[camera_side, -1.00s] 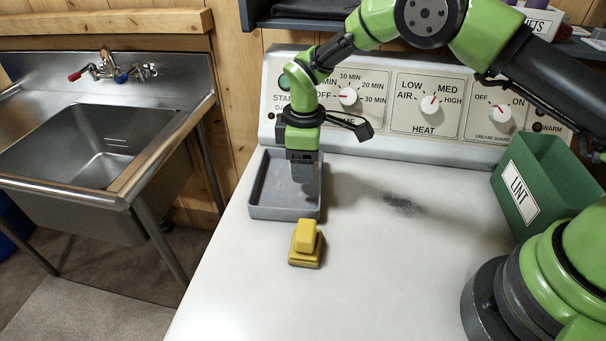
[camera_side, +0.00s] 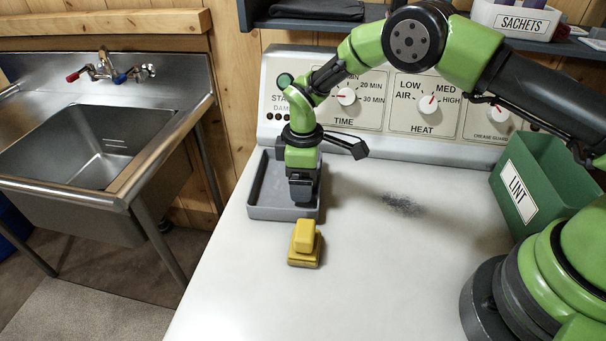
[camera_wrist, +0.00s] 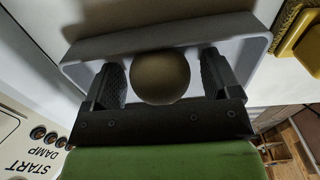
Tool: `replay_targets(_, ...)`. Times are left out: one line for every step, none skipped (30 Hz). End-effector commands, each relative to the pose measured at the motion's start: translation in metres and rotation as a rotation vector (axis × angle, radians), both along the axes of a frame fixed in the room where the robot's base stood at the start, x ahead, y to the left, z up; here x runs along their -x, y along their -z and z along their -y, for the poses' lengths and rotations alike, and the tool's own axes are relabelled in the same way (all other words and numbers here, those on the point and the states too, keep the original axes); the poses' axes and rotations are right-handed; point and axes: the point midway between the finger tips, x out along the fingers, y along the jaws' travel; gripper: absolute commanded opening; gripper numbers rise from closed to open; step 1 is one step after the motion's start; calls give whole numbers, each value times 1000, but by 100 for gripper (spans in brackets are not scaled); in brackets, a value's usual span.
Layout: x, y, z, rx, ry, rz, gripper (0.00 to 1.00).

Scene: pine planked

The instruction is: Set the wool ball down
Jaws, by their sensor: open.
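The wool ball (camera_wrist: 160,77) shows in the wrist view as a round, dull brown-olive ball between my two fingers, with a gap visible on each side. My gripper (camera_wrist: 160,85) is open around it. In the side view my gripper (camera_side: 302,196) is low over the right part of a shallow grey tray (camera_side: 258,212). The ball is hidden there behind the gripper. The tray's rim also shows around the ball in the wrist view (camera_wrist: 165,35). I cannot tell whether the ball touches the tray floor.
A yellow block-shaped object (camera_side: 304,245) stands just in front of the tray. A green LINT bin (camera_side: 550,185) is at the right. The control panel (camera_side: 375,100) rises behind the tray.

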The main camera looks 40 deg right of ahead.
Motion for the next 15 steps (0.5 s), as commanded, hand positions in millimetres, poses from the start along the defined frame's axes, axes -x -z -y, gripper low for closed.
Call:
replay_targets(0, -1, 0, 0, 0, 0, 82)
replay_targets(0, -3, 0, 0, 0, 0, 82)
replay_targets(0, -6, 0, 0, 0, 1, 82)
replay_targets(0, -9, 0, 0, 0, 1, 82)
replay_targets(-1, -13, 0, -1, -1, 3, 82)
replay_targets(-1, -19, 0, 0, -1, 4, 82)
replay_targets(-1, -25, 0, 0, -1, 4, 82)
replay_targets(-1, -32, 0, 0, -1, 4, 82)
replay_targets(-1, -41, 0, -1, 0, 5, 82)
replay_targets(-1, -48, 0, -1, 0, 6, 82)
replay_targets(-1, -55, 0, -1, 1, 5, 82)
replay_targets(-1, -64, 0, -1, 0, 6, 82)
replay_targets(-1, -71, 0, -1, -1, 6, 82)
replay_targets(-1, -77, 0, -1, 0, 5, 82)
replay_targets(-1, -86, 0, -1, 0, 5, 82)
